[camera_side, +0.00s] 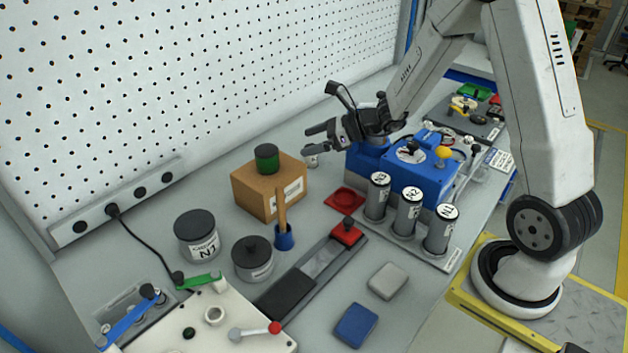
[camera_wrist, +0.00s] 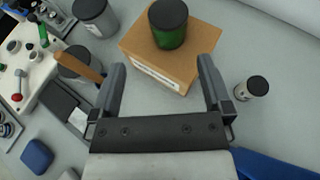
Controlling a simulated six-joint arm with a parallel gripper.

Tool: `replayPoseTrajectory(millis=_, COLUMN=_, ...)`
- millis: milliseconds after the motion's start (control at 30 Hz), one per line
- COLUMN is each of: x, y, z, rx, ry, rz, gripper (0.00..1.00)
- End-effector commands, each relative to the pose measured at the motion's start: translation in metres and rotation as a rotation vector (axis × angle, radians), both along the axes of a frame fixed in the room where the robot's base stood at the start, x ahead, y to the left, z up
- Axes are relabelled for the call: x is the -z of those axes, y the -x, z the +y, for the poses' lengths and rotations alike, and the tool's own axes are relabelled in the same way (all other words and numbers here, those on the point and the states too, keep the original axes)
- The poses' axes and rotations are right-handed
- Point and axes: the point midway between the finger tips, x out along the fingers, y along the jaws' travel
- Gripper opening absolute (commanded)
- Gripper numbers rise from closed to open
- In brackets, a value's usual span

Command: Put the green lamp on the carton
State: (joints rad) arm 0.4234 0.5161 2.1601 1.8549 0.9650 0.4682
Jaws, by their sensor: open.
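The green lamp (camera_side: 266,164) is a short green cylinder with a dark top. It stands upright on top of the brown carton (camera_side: 252,194). In the wrist view the lamp (camera_wrist: 170,40) also rests on the carton (camera_wrist: 202,44), near its far side. My gripper (camera_side: 317,139) is open and empty, to the right of the carton and above the table. In the wrist view its two fingers (camera_wrist: 161,66) are spread, with the carton's near edge showing between them. The gripper is apart from the lamp.
A small black-topped cylinder (camera_wrist: 252,88) stands right of the carton. A wooden handle (camera_side: 281,212) rises from a blue cup (camera_side: 284,238) in front of it. Lidded jars (camera_side: 197,236), a red dish (camera_side: 345,199) and three grey cylinders (camera_side: 407,212) stand nearby. A pegboard (camera_side: 180,90) backs the table.

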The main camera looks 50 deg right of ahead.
Motion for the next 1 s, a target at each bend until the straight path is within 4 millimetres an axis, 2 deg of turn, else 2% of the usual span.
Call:
replayPoseTrajectory(millis=267, x=0.009, y=0.034, z=0.037, rx=-0.259, ry=0.203, rz=0.03, gripper=1.0)
replayPoseTrajectory(millis=500, x=0.022, y=0.082, z=0.066, rx=-0.608, ry=0.487, rz=0.029, gripper=1.0)
replayPoseTrajectory(millis=700, x=0.03, y=0.119, z=0.074, rx=-0.901, ry=0.731, rz=-0.011, gripper=1.0)
replayPoseTrajectory(millis=1000, x=0.035, y=0.159, z=0.068, rx=-1.338, ry=1.101, rz=-0.138, gripper=1.0)
